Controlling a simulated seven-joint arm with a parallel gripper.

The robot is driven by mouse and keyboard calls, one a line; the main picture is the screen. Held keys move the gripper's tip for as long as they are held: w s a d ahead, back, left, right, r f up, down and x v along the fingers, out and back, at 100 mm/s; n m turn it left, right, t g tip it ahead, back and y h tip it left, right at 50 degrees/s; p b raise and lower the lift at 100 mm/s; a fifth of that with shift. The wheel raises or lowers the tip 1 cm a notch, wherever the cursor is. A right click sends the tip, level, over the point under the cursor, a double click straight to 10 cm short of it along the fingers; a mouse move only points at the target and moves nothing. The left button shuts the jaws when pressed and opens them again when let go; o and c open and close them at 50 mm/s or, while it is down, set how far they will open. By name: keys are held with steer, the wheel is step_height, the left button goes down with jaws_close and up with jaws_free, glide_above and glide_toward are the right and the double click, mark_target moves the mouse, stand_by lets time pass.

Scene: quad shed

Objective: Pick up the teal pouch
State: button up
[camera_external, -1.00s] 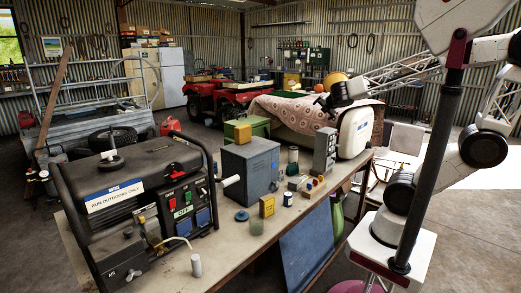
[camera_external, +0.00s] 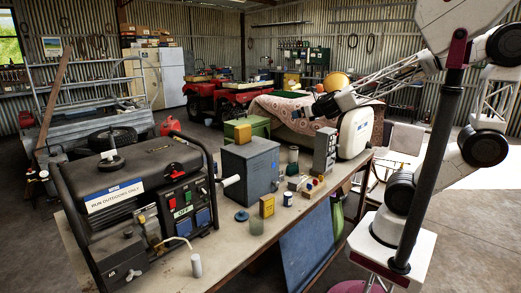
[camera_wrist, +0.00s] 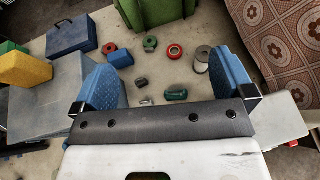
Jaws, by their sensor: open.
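My gripper (camera_external: 328,106) hangs in the air above the far part of the workbench (camera_external: 228,262), near the white jerrycan. In the wrist view its two blue-padded fingers (camera_wrist: 166,84) are wide apart with nothing held between them. A small dark teal-green item (camera_wrist: 176,94) lies on the bench below, between the fingers and close to the gripper's dark crossbar. It may be the teal pouch, but it is too small to be sure. I cannot make out a teal pouch in the external view.
The wrist view shows a red ring (camera_wrist: 174,51), a blue round lid (camera_wrist: 121,58), a pale can (camera_wrist: 202,60), a blue case (camera_wrist: 73,36) and a yellow block (camera_wrist: 26,70). In the external view, a generator (camera_external: 122,178), grey metal box (camera_external: 250,172) and white jerrycan (camera_external: 354,132) stand on the bench.

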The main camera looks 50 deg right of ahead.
glide_toward(294, 163)
steer(key=x, duration=0.4)
steer(key=shift+w+a, duration=0.25)
steer(key=shift+w, duration=0.1)
steer(key=shift+x, duration=1.35)
steer(key=shift+x, duration=2.6)
steer(key=shift+s+d+f, duration=0.1)
steer(key=c, duration=0.6)
